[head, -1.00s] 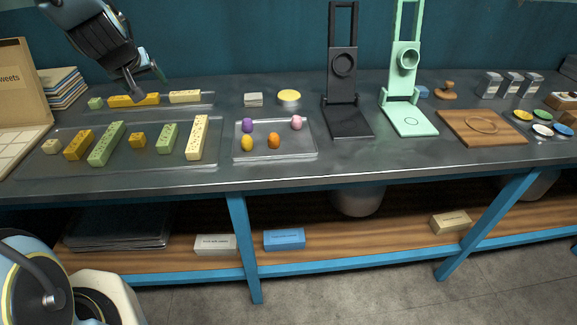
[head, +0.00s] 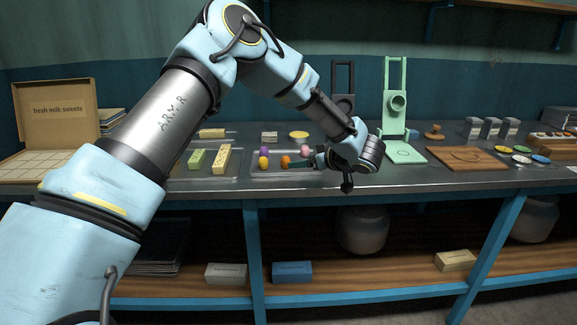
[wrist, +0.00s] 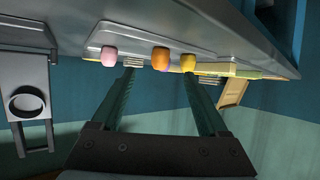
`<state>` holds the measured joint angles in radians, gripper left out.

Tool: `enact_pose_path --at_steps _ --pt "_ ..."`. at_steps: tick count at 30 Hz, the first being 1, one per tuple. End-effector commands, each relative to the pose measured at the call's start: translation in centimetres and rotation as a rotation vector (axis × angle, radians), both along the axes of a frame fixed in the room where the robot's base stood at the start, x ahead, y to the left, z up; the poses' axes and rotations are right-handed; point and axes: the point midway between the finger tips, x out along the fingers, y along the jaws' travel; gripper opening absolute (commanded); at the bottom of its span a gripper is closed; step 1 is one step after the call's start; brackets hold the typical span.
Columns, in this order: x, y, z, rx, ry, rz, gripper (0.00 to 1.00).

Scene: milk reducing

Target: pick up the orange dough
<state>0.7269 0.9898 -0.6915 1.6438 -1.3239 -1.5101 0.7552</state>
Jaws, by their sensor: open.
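The orange dough (head: 286,162) is a small ball on the clear tray (head: 262,174), near its front side. In the wrist view the orange dough (wrist: 161,58) shows between the two finger lines, beyond the tips. My gripper (head: 302,163) is low at the right side of the tray, fingers pointing left toward the orange dough. In the wrist view my gripper (wrist: 158,74) has its dark green fingers apart, with nothing held. The wrist picture is turned over, with the table at the top. Exact fingertip distance to the dough is unclear.
Yellow (head: 264,163), purple (head: 263,151) and pink (head: 305,151) dough balls share the tray. Behind my wrist stand a black press (head: 343,80) and a green press (head: 394,100). Sweet bars (head: 221,159) lie left. A wooden board (head: 455,158) lies right.

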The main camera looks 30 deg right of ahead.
Motion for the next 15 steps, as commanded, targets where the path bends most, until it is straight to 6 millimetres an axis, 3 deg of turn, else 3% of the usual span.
enact_pose_path --at_steps 15 --pt "6.1 1.1 -2.8 -0.002 0.002 0.002 0.77"
